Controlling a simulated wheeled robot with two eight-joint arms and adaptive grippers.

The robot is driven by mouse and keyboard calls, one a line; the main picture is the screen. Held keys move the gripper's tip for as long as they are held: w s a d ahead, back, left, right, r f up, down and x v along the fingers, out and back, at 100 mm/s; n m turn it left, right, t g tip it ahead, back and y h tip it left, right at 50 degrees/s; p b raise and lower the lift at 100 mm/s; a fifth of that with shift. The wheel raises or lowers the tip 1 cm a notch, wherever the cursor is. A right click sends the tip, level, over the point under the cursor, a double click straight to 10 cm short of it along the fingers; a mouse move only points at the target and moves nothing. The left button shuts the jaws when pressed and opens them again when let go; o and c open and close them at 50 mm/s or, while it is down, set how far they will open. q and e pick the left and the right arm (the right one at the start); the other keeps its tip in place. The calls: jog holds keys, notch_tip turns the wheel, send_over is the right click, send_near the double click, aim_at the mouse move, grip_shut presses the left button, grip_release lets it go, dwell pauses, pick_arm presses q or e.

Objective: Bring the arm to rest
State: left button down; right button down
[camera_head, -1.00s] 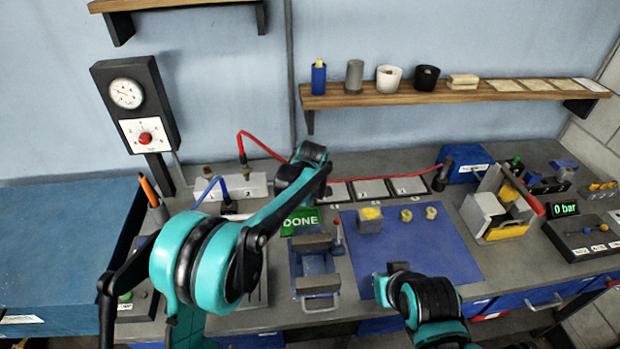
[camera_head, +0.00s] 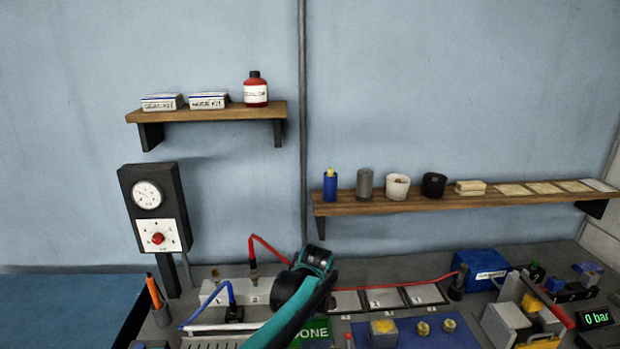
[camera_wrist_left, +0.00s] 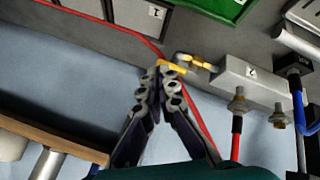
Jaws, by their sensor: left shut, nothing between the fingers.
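My left arm (camera_head: 305,290), teal and black, reaches up from the bottom of the head view over the bench. Its gripper fingers are hidden there. In the left wrist view my left gripper (camera_wrist_left: 168,72) is shut, its fingertips together with nothing held. Behind the tips are a brass fitting (camera_wrist_left: 198,62) on a grey manifold block (camera_wrist_left: 250,82) and a red hose (camera_wrist_left: 200,125). I cannot tell how far the tips are from the fitting. My right arm and gripper are in neither current view.
A black gauge panel (camera_head: 154,212) stands at left. A wooden shelf (camera_head: 440,203) with cups and a higher shelf (camera_head: 205,113) with a red bottle (camera_head: 256,90) hang on the wall. The green DONE display (camera_head: 312,332) is partly covered by my arm. A blue hose (camera_head: 207,302) loops nearby.

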pick_arm(q)
jog(key=s+a+r+m+b, duration=0.2)
jog(key=s+a+r, duration=0.2)
jog(key=s+a, duration=0.7)
jog(key=s+a+f+m+b, duration=0.1)
jog(key=s+a+f, duration=0.2)
jog(key=s, duration=0.5)
jog(key=s+a+f+m+b, duration=0.1)
jog(key=s+a+f+m, duration=0.1)
jog(key=s, duration=0.6)
jog(key=s+a+f+m+y, duration=0.1)
jog(key=s+a+f, duration=0.3)
jog(key=s+a, duration=0.2)
jog(key=shift+s+b, duration=0.4)
jog(key=shift+s, duration=0.8)
jog(key=shift+a, duration=0.1)
